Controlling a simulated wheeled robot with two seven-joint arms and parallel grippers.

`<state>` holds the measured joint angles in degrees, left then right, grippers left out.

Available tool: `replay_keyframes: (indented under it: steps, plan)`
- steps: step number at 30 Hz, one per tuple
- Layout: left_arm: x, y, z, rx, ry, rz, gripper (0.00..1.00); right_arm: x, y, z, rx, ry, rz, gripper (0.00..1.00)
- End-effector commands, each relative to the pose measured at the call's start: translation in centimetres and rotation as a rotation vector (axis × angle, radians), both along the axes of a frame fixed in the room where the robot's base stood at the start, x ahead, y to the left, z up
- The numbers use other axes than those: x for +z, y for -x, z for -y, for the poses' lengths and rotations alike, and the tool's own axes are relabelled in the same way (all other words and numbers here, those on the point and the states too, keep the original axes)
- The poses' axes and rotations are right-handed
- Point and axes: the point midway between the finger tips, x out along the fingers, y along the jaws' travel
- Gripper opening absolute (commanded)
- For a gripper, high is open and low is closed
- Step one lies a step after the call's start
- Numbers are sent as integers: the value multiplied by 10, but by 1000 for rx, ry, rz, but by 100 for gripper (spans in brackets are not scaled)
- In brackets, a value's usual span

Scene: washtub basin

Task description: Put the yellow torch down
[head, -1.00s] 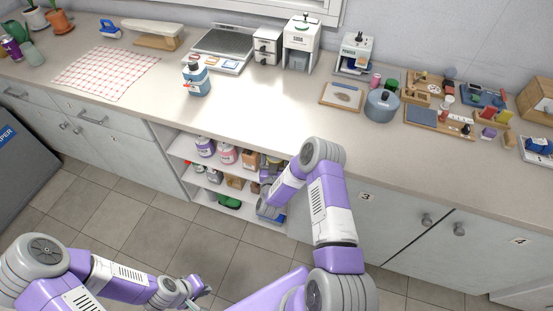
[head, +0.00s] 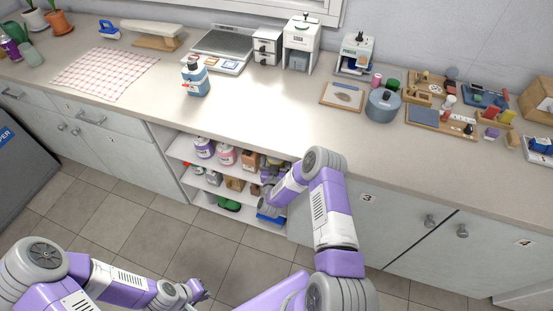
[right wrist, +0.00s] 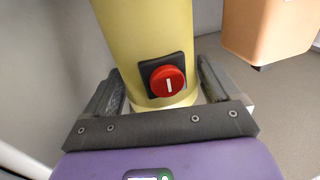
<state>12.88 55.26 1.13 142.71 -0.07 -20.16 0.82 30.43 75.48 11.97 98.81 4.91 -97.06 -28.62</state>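The yellow torch (right wrist: 145,40) stands upright in the right wrist view, with a red switch (right wrist: 167,81) facing the camera. My right gripper (right wrist: 158,80) has one finger on each side of it, and the fingers appear to press on its sides. In the head view my right arm (head: 318,200) reaches into the open shelves under the counter; its gripper and the torch are mostly hidden there. Whether the torch's base touches the shelf is not clear. My left gripper (head: 203,292) is low over the floor, too small to read.
An orange object (right wrist: 268,28) is close to the torch's right. The open shelves (head: 180,148) hold bottles, boxes and a green item (head: 229,203). The counter edge lies above them. A blue bottle (head: 196,80) and a grey pot (head: 382,105) stand on the counter.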

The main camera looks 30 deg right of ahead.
Motion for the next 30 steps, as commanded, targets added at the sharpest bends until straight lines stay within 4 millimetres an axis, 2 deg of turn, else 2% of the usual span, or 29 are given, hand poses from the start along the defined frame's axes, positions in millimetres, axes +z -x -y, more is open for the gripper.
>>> replay_keyframes:
  steps: [8,11,14,23,30]
  plan:
    - [2,0,0,0,0,0,0,2,0,0,0,1,1,89]
    - [4,0,0,0,0,0,0,2,6,-5,2,-1,-2,89]
    - [9,0,0,0,0,0,0,3,20,-16,4,0,-4,89]
    - [24,0,0,0,0,0,0,3,79,-60,5,-1,-5,89]
    - [50,0,0,0,0,0,0,-1,89,-72,9,-7,-23,89]
